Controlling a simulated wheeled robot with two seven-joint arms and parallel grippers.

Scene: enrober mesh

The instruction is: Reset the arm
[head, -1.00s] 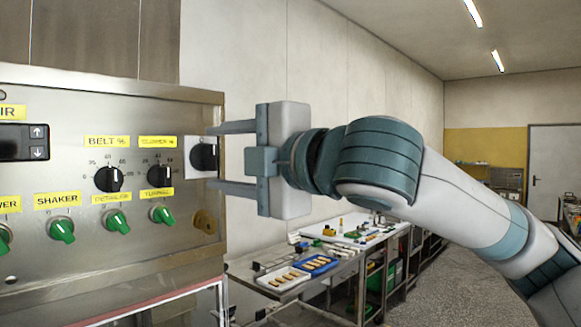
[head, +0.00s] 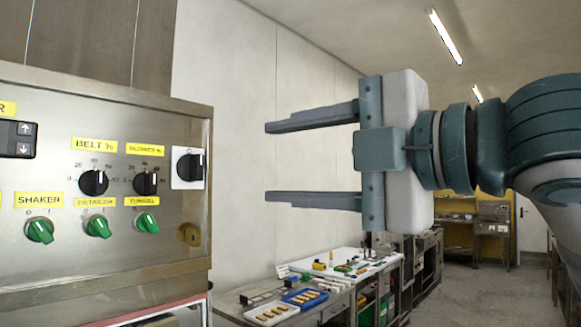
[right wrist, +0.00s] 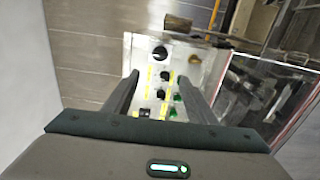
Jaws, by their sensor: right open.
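My right gripper (head: 312,160) is in the head view, to the right of the control panel (head: 130,255). Its two fingers point left and are wide apart with nothing between them. A clear gap lies between the fingertips and the black rotary switch (head: 191,167) on its white plate at the panel's right edge. In the right wrist view the fingers (right wrist: 160,95) reach toward the panel, which stands some way off, with the black switch (right wrist: 160,52) near its top. My left gripper is in neither view.
The panel also carries the belt knob (head: 94,182), the blower knob (head: 145,183) and several green switches (head: 98,227). A steel table (head: 240,298) with trays and small parts stands behind, below my right gripper. A plain wall (head: 235,80) is behind the gripper.

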